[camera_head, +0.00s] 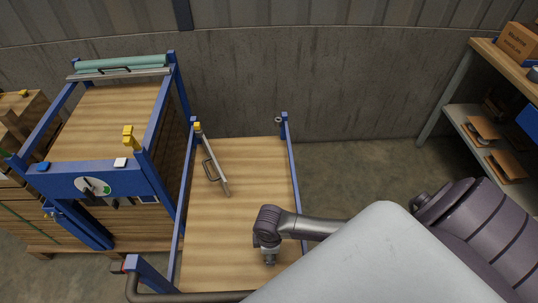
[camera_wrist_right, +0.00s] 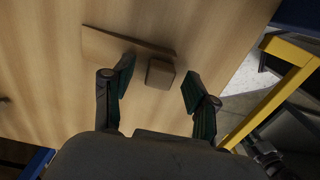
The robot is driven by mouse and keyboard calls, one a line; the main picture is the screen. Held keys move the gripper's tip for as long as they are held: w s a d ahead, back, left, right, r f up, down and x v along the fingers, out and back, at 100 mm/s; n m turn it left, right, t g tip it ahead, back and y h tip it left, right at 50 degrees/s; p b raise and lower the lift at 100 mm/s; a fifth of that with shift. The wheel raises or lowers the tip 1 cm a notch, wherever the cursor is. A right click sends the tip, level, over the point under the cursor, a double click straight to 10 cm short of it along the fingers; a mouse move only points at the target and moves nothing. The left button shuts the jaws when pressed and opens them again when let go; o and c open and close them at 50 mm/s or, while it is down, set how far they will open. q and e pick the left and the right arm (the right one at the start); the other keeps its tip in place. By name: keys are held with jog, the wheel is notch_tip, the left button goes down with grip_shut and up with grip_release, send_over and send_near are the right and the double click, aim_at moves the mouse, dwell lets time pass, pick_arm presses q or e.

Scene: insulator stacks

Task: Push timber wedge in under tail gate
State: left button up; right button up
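My right gripper (camera_head: 268,257) points down over the wooden deck (camera_head: 235,190) of the low blue-posted cart, near its front right. In the right wrist view my right gripper (camera_wrist_right: 158,84) is open. A small brown wooden block (camera_wrist_right: 160,73) lies between and just beyond its fingertips, with gaps visible at the sides. A thin flat timber piece (camera_wrist_right: 112,45) lies beside the block; I cannot tell which is the wedge or whether they are joined. A pale bar with a dark handle (camera_head: 215,165) slants over the deck's left side; I cannot tell if this is the tail gate. My left gripper is not in view.
A taller blue-framed wooden stand (camera_head: 115,115) stands left of the cart. A dark rail (camera_head: 190,297) crosses the cart's near end. A yellow bar (camera_wrist_right: 270,92) lies right of the gripper in the wrist view. Shelving (camera_head: 455,85) stands at the right.

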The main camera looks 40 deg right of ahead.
grip_shut()
